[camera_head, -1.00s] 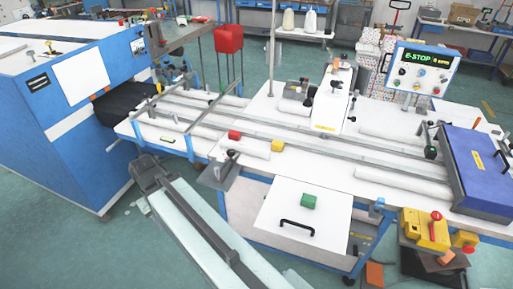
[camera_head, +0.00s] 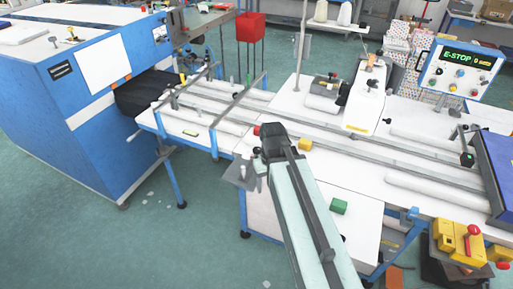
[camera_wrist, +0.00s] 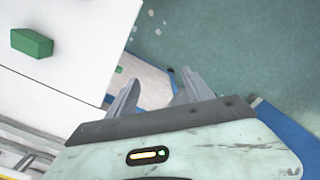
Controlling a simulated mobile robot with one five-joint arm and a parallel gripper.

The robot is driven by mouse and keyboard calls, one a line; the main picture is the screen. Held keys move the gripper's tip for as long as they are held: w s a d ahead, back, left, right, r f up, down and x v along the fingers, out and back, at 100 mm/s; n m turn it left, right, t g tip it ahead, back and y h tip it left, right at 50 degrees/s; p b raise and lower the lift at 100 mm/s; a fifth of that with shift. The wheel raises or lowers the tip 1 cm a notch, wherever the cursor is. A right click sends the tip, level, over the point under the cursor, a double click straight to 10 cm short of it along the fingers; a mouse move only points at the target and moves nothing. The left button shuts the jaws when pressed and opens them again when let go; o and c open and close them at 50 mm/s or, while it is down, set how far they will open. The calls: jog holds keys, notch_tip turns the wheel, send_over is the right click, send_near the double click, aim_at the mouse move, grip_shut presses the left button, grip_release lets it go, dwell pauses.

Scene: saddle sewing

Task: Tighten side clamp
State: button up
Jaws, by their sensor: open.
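The clamp is not recognisable there.
A green block (camera_head: 339,206) lies on the white front panel; it also shows in the wrist view (camera_wrist: 32,43). A yellow block (camera_head: 305,145) and a partly hidden red block lie near the rails. A blue machine (camera_head: 75,120) stands left. Floor is open between.

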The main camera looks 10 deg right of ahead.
aim_at(257, 149)
jog(key=w+r+n+p, duration=0.1)
jog(key=w+n, duration=0.3)
jog(key=w, duration=0.4)
jog(key=w+r+n, duration=0.1)
jog(key=w+n, duration=0.4)
jog(key=w, duration=0.3)
jog(key=w+n+p, duration=0.1)
jog(key=w+n, duration=0.3)
jog(key=w, duration=0.5)
jog(key=shift+d+r+n+p, duration=0.3)
jog(key=shift+r, duration=0.1)
jog(key=shift+w+n, duration=0.35)
jog(key=shift+n, duration=0.05)
notch_tip(257, 149, down, 8)
jog(key=b, duration=0.8)
jog(key=shift+r, duration=0.1)
grip_shut()
jog(key=shift+a, duration=0.15)
